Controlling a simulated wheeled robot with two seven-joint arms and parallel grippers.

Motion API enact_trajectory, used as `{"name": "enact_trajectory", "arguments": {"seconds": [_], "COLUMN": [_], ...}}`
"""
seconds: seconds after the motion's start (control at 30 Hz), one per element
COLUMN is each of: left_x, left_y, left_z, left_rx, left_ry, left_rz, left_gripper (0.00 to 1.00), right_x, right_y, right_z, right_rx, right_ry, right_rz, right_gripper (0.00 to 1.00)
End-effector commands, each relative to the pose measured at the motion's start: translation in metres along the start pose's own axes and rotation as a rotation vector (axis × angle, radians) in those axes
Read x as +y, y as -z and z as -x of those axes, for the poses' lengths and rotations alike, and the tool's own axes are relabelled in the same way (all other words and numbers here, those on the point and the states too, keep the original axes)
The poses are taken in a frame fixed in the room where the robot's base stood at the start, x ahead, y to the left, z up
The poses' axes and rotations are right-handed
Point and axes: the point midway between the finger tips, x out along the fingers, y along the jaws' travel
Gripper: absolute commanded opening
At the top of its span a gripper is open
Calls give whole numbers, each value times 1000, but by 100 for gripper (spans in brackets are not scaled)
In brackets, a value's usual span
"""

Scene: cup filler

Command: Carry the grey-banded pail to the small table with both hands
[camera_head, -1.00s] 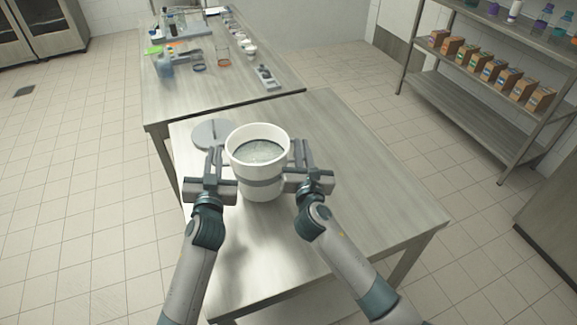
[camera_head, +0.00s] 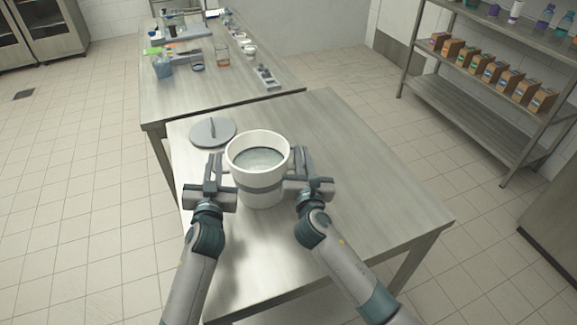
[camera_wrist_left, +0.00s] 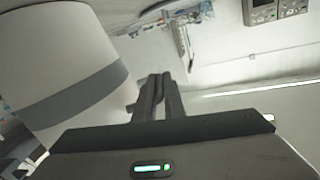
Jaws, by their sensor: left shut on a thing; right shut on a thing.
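The white pail with a grey band (camera_head: 264,199) is upright between my two grippers, at the near table. It holds something pale grey inside. My left gripper (camera_head: 222,168) is shut on the pail's left side, near the rim. My right gripper (camera_head: 297,163) is shut on its right side. In the left wrist view the pail (camera_wrist_left: 45,60) fills the left part, and my left gripper (camera_wrist_left: 158,90) shows with its fingers together. Whether the pail's base touches the table cannot be told. Which table is the small one is not clear from these views.
A round grey lid (camera_head: 212,131) with a handle lies on the near table (camera_head: 350,190), behind the pail. A far table (camera_head: 190,105) holds bottles, cups and tools. A shelf (camera_head: 480,110) with several boxes stands at the right. Tiled floor (camera_head: 80,200) is clear at the left.

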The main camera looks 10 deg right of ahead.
Motion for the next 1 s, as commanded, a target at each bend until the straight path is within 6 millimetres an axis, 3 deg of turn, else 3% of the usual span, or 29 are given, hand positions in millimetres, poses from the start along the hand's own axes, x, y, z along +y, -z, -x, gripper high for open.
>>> {"name": "enact_trajectory", "arguments": {"seconds": [0.03, 0.1, 0.57, 0.77, 1.0], "left_x": [-1, -1, 0, 0, 0], "left_y": [-3, -1, -1, -2, -2], "left_z": [0, 0, 5, 25, 64], "left_rx": [-1, -1, -1, -1, -2], "left_ry": [2, 2, 0, 1, 0], "left_rz": [-1, -1, 0, 1, 2], "left_gripper": [12, 28, 28, 28, 28], "right_x": [-2, -2, 0, 0, 0], "right_y": [2, 0, 1, 1, 1], "right_z": [0, 0, 0, 0, 0], "right_rx": [0, 0, 0, 0, 0], "right_ry": [3, 3, 0, 0, 0], "right_rz": [1, 1, 0, 0, 0], "right_gripper": [12, 28, 28, 28, 28]}}
